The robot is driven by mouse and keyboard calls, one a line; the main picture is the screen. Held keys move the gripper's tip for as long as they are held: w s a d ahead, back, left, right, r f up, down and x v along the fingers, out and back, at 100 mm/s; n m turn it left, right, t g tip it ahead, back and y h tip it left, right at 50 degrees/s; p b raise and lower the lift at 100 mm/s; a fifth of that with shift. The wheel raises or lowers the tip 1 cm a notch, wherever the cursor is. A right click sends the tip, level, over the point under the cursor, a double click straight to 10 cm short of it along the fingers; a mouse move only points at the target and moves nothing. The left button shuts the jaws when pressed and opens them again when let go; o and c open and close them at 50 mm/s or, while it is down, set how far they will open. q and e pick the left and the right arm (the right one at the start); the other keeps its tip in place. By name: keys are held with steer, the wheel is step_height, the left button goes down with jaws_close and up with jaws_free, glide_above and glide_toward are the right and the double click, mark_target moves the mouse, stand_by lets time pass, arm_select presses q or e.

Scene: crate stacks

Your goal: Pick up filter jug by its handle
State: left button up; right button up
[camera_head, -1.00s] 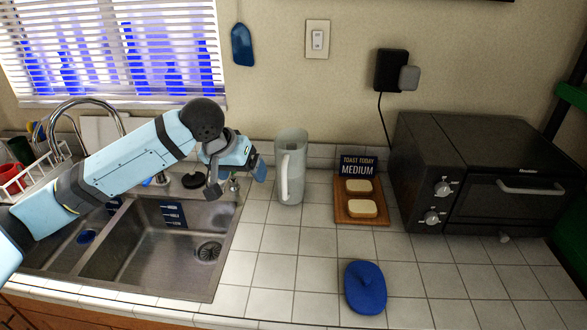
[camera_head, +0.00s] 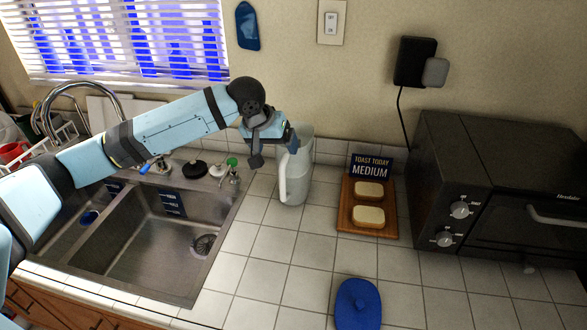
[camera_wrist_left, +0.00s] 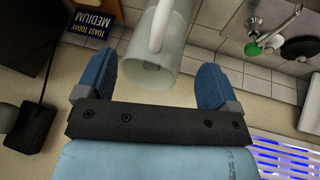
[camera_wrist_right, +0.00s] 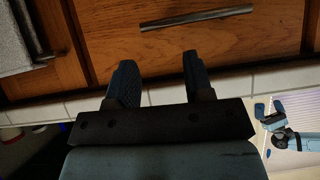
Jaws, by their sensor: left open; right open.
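The filter jug (camera_head: 302,172) is a pale, translucent upright jug on the tiled counter, right of the sink. Its white handle (camera_head: 284,180) faces the front left. My left gripper (camera_head: 273,150) is open and empty, at the jug's upper left; one finger overlaps the rim in the head view. In the left wrist view, the jug (camera_wrist_left: 153,78) and its handle (camera_wrist_left: 160,28) appear between the open fingers (camera_wrist_left: 157,68). I cannot tell whether any finger touches the jug. My right gripper (camera_wrist_right: 158,60) is open and empty before wooden drawers, out of the head view.
A wooden board (camera_head: 348,222) with two bread slices and a sign (camera_head: 370,168) stands right of the jug. A black toaster oven (camera_head: 470,180) is farther right. The sink (camera_head: 150,235) lies left. Counter before the jug is clear.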

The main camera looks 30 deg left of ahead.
mark_target(283, 157)
arm_select(q)
steer(key=p+x, duration=0.1)
steer(key=x, duration=0.5)
steer(key=shift+w+f, duration=0.2)
steer(key=shift+f, duration=0.1)
steer(key=shift+c, duration=0.3)
jaws_close()
steer(key=shift+r, duration=0.1)
